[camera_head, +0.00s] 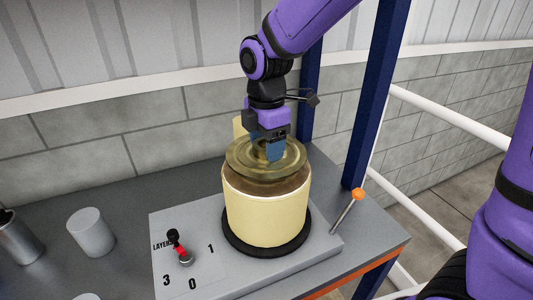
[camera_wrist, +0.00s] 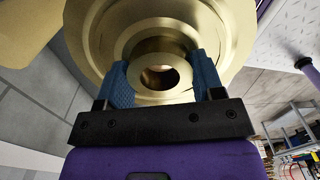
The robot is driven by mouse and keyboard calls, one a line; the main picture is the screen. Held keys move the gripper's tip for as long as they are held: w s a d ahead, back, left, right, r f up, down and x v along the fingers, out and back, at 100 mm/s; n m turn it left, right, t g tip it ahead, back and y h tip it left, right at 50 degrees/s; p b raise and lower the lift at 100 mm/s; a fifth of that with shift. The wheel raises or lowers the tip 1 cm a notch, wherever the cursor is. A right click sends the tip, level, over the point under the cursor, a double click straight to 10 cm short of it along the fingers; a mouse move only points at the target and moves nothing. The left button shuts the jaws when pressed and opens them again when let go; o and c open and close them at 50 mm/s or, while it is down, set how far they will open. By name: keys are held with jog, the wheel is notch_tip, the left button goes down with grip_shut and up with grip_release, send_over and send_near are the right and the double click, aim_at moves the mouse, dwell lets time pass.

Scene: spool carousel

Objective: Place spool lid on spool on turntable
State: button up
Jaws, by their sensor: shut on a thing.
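The spool lid (camera_head: 242,163) is a brass-coloured disc with a raised hub, seen over the top of the spool in the head view. The pale cream spool (camera_head: 265,217) stands upright on the dark round turntable (camera_head: 238,246). My gripper (camera_head: 274,150) is above the lid with blue fingers shut on its hub. In the wrist view my fingers (camera_wrist: 162,82) grip both sides of the hub, and the lid (camera_wrist: 85,35) fills the upper picture. The lid looks roughly level and centred over the spool. Whether it touches the spool I cannot tell.
A panel with numbers and a red-black selector knob (camera_head: 178,246) lies left of the turntable. A lever with an orange ball (camera_head: 358,194) stands to the right. A grey cylinder (camera_head: 90,232) and a metal cup (camera_head: 18,238) are at the left. A dark blue post (camera_head: 372,95) rises behind.

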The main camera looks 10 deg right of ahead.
jog(key=shift+f, duration=1.4)
jog(key=shift+f, duration=0.1)
jog(key=o, duration=1.3)
